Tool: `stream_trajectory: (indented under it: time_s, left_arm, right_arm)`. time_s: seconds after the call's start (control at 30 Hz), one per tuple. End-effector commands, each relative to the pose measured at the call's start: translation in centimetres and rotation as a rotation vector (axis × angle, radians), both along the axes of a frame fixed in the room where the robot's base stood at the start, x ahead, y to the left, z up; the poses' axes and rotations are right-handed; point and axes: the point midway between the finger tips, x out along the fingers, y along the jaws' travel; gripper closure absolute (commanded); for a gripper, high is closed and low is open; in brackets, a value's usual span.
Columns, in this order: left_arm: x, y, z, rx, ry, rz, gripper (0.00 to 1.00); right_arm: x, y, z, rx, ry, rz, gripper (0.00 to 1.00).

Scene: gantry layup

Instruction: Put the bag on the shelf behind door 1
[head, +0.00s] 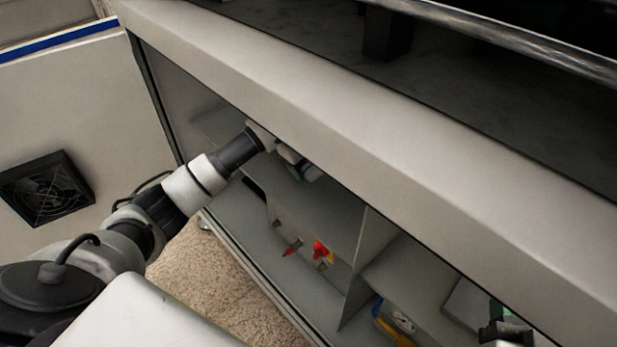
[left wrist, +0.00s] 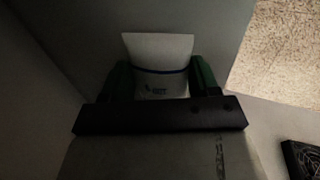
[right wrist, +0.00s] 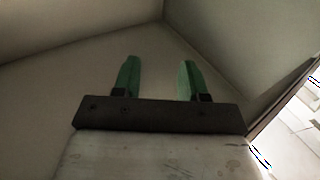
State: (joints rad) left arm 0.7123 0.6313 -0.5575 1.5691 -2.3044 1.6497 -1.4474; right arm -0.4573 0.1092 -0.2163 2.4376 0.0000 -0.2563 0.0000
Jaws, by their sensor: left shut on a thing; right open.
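My left arm reaches through the open front of a grey cabinet. My left gripper (head: 308,172) is inside under the top edge, partly hidden by that edge. In the left wrist view its green fingers (left wrist: 160,80) are shut on a white bag (left wrist: 158,52) with a blue line and small dark print. The bag is close to grey panels; whether it touches one I cannot tell. A grey shelf (head: 325,207) lies below the gripper in the head view. My right gripper (right wrist: 157,80) is open and empty near a grey inner corner. No door number is readable.
The cabinet's lower space holds red-handled fittings (head: 320,250) and, beyond an upright divider (head: 368,255), a yellow and blue item (head: 390,325). The cabinet's thick top edge (head: 370,150) overhangs the opening. A panel with a black fan grille (head: 46,187) stands at left.

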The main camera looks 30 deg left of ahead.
Motion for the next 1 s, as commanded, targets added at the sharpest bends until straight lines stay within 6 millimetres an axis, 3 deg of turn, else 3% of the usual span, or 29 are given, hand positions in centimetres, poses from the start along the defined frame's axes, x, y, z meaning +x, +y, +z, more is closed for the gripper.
stream_trajectory:
  time_s: [0.17,0.4,0.6,0.97,1.0]
  left_arm:
    - [0.0,0.0,-1.0,-0.001,-0.002,0.0,0.64]
    - [-0.1,-0.1,-4.0,-0.003,0.001,0.001,0.64]
    - [0.3,-0.2,-4.3,-0.002,-0.003,0.0,0.64]
    - [0.3,-0.1,-4.4,-0.001,-0.002,0.0,0.64]
    - [0.3,-0.1,-4.4,-0.001,-0.002,0.0,0.36]
  right_arm:
    - [-0.1,0.1,0.8,0.018,-0.067,0.004,0.57]
    - [-0.8,0.4,3.2,0.076,-0.278,0.017,0.57]
    - [-1.5,0.5,4.6,0.109,-0.394,0.023,0.57]
    - [-1.7,0.5,4.9,0.116,-0.421,0.025,0.57]
    - [-1.8,0.5,5.1,0.118,-0.428,0.025,0.57]
